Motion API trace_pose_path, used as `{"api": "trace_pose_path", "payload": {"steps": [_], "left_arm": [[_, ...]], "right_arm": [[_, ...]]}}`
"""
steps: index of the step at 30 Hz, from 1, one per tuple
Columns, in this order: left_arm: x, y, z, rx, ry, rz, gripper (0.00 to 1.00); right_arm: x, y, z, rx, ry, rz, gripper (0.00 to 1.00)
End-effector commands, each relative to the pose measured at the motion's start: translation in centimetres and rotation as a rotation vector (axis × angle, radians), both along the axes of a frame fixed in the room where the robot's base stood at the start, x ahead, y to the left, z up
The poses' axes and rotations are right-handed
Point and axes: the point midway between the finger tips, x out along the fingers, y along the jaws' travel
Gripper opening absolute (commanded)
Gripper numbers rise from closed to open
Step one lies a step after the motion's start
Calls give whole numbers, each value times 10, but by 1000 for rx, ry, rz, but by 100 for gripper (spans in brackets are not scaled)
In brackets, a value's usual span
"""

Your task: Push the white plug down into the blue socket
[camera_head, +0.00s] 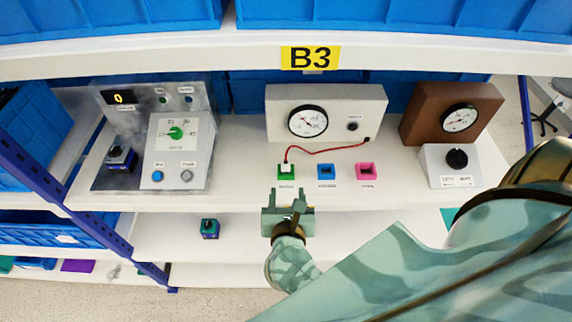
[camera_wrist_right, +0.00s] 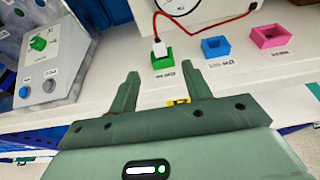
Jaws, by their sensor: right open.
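The white plug (camera_head: 286,168) stands upright in the green socket (camera_head: 286,177), with a red cable running from it to the white gauge box. In the right wrist view the plug (camera_wrist_right: 159,48) sits in the green socket (camera_wrist_right: 163,61) beyond my fingertips. The blue socket (camera_head: 326,172) is empty, just right of the green one; it also shows in the right wrist view (camera_wrist_right: 217,48). My right gripper (camera_head: 287,192) is open and empty, in front of the green socket and apart from the plug. My left gripper is not in view.
A pink socket (camera_head: 366,171) lies right of the blue one. The white gauge box (camera_head: 325,112) stands behind the sockets. A grey control panel (camera_head: 180,150) stands left, and a brown gauge box (camera_head: 452,112) right. The white shelf (camera_head: 235,165) is clear left of the sockets.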

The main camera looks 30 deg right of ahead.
Motion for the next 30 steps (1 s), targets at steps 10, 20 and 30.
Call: {"api": "trace_pose_path", "payload": {"steps": [10,20,30], "left_arm": [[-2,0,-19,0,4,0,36],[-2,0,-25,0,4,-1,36],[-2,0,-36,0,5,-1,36]], "right_arm": [[67,-40,-25,-9,-2,3,49],[97,-58,-30,-10,-1,5,49],[126,-75,-38,-11,2,5,49]]}}
